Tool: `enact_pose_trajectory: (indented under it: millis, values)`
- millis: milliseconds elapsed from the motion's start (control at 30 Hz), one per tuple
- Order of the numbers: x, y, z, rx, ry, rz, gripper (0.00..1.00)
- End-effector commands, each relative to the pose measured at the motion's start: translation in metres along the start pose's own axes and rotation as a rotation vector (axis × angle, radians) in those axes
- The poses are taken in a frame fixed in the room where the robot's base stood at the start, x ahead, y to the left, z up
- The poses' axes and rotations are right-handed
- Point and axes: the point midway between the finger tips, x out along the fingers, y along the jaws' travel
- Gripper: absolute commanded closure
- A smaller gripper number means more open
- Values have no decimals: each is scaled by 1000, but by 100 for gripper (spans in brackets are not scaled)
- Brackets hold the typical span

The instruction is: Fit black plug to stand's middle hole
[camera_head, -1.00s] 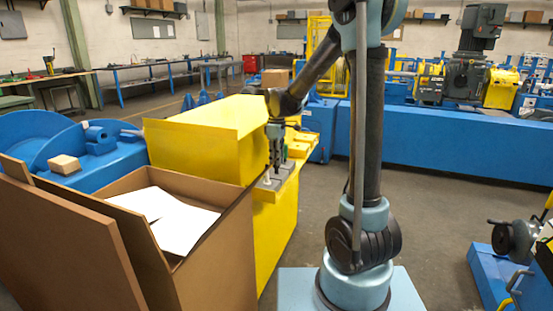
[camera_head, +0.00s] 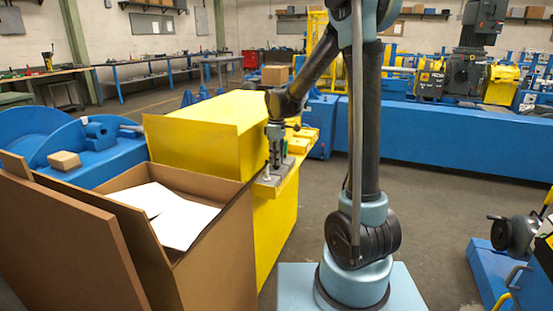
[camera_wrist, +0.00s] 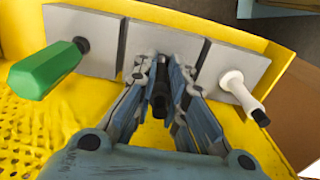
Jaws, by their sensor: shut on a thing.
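The grey stand (camera_wrist: 100,43) shows in the wrist view as a row of three plates on a yellow surface; it also shows in the head view (camera_head: 268,189). A green-handled plug (camera_wrist: 45,72) sits at its left plate and a white plug with a dark end (camera_wrist: 237,88) at its right plate. My gripper (camera_wrist: 161,72) is over the middle plate, shut on the black plug (camera_wrist: 160,98). The fingers hide most of the middle plate, so I cannot tell whether the plug is in the middle hole. In the head view my gripper (camera_head: 275,160) is upright above the stand.
A yellow machine housing (camera_head: 205,130) stands behind the stand, to its left. An open cardboard box (camera_head: 215,265) with white sheets is close in front at left. Yellow blocks (camera_head: 302,138) lie beyond the stand.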

Motion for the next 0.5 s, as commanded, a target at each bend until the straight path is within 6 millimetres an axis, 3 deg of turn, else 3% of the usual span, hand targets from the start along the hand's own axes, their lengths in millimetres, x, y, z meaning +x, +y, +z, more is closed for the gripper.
enact_pose_trajectory:
  millis: [433,500]
  values:
    - [9,0,0,0,0,0,100]
    - [9,0,0,0,0,0,77]
